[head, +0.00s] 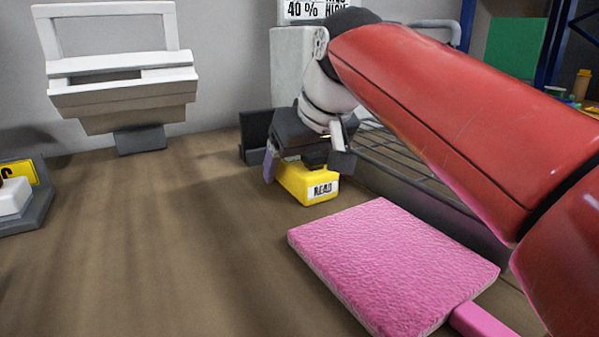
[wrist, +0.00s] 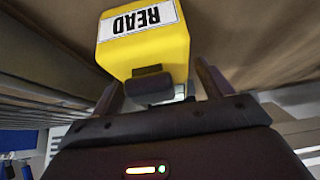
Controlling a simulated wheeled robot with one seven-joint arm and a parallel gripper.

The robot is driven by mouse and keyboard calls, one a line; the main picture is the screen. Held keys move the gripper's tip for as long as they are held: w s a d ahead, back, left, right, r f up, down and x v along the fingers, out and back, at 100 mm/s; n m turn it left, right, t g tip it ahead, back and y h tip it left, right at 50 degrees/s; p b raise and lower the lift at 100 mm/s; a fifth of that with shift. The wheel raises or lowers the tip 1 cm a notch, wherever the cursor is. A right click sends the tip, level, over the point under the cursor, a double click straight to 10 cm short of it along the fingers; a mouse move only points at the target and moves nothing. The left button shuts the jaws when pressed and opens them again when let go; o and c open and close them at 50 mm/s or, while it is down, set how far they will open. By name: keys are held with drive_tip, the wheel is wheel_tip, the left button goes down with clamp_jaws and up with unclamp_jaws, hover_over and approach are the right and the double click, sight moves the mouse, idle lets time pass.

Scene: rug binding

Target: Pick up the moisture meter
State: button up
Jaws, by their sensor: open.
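The moisture meter looks to be the yellow block (head: 295,182) with a white READ label, lying on the brown surface near the back. It also shows in the wrist view (wrist: 172,55), with its label upside down. My gripper (head: 308,168) is at the meter's far end, with one finger on each side of it. In the wrist view my gripper (wrist: 157,88) is open, its two dark fingers apart around the meter's near dark part. I cannot tell whether the fingers touch it. Part of the meter is hidden behind my gripper.
A pink textured pad (head: 390,262) with a pink handle lies at the front right. A wire rack (head: 410,165) stands beside my arm. A white stand (head: 120,85) is at the back left, and a grey tray (head: 35,215) at the left edge. The surface's middle left is clear.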

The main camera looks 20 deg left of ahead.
drive_tip(key=c, duration=1.2)
